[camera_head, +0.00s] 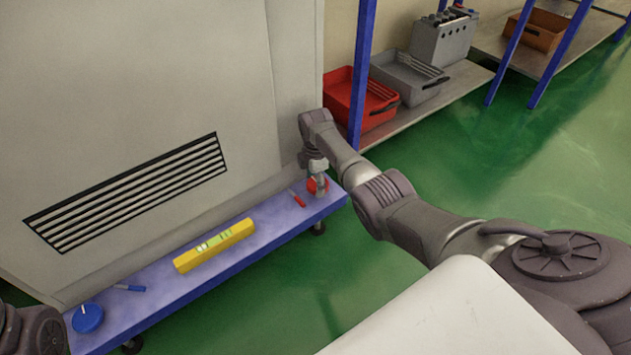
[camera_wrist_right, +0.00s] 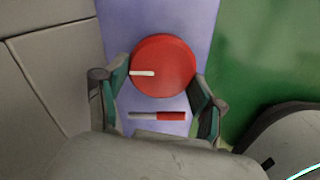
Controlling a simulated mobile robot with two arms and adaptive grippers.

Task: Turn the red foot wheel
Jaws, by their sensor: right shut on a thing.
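The red foot wheel (camera_head: 312,185) lies at the right end of the blue low platform, partly hidden by my right gripper (camera_head: 320,182). In the right wrist view the red foot wheel (camera_wrist_right: 164,62) is a round disc with a white line pointing left. My right gripper (camera_wrist_right: 160,88) has one finger on each side of the disc, shut on it.
The blue platform (camera_head: 150,300) on casters runs along a grey cabinet (camera_head: 150,80) with a vent. It bears a yellow level (camera_head: 214,246), a blue wheel (camera_head: 88,318) and a blue marker (camera_head: 129,288). Shelves with a red crate (camera_head: 360,100) stand behind. Green floor is clear in front.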

